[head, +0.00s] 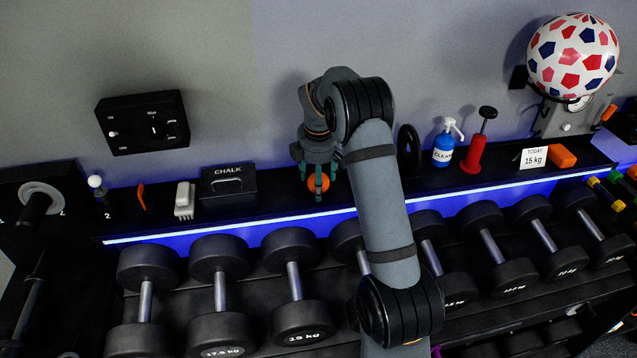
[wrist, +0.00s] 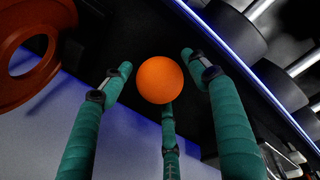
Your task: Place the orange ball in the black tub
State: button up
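The orange ball (head: 318,183) is on the black shelf along the wall, below my gripper (head: 318,172). In the wrist view the ball (wrist: 161,79) sits between the green fingertips (wrist: 160,78) of my gripper. The fingers are spread, with small gaps to the ball at left and right; the third finger's tip is partly hidden by the ball. A black box marked CHALK (head: 228,186) stands on the shelf left of the gripper. I cannot tell whether it is the black tub; no other clear tub shows.
A white brush (head: 184,200) and an orange item (head: 141,197) stand left of the box. A blue pump bottle (head: 444,147) and a red pump-like item (head: 474,152) stand to the right. Dumbbells (head: 293,285) fill the rack in front, below the lit shelf edge.

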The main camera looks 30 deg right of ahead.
jog(key=c, duration=1.1)
jog(key=shift+r, duration=0.15)
